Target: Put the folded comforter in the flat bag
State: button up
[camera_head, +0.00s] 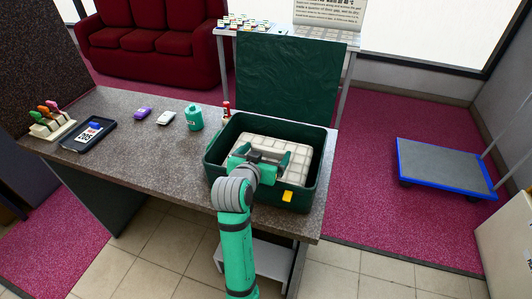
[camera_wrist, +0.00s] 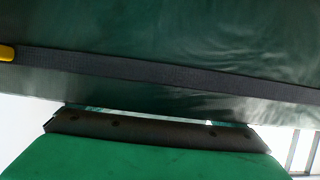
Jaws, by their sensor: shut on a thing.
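The folded comforter (camera_head: 297,151), cream with a checked pattern, lies inside an open dark green box-shaped bag (camera_head: 304,199) on the counter's right end. The bag's lid (camera_head: 290,78) stands upright behind it, and a yellow tag hangs on its front wall. My arm hides the comforter's near left part.
The counter (camera_head: 130,140) holds a teal jar (camera_head: 194,117), a small red-topped bottle (camera_head: 226,110), small packets, a dark tray (camera_head: 88,134) and a tag holder (camera_head: 50,121) to the left. A table with a sign stands behind the lid. A blue-edged trolley (camera_head: 445,167) stands at right.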

dwell(0.3)
jog(key=o, duration=1.6)
jog(key=shift+f, duration=0.1)
jog(key=shift+s, duration=0.15)
jog(key=shift+v, duration=5.95)
jog(key=shift+w, duration=0.2)
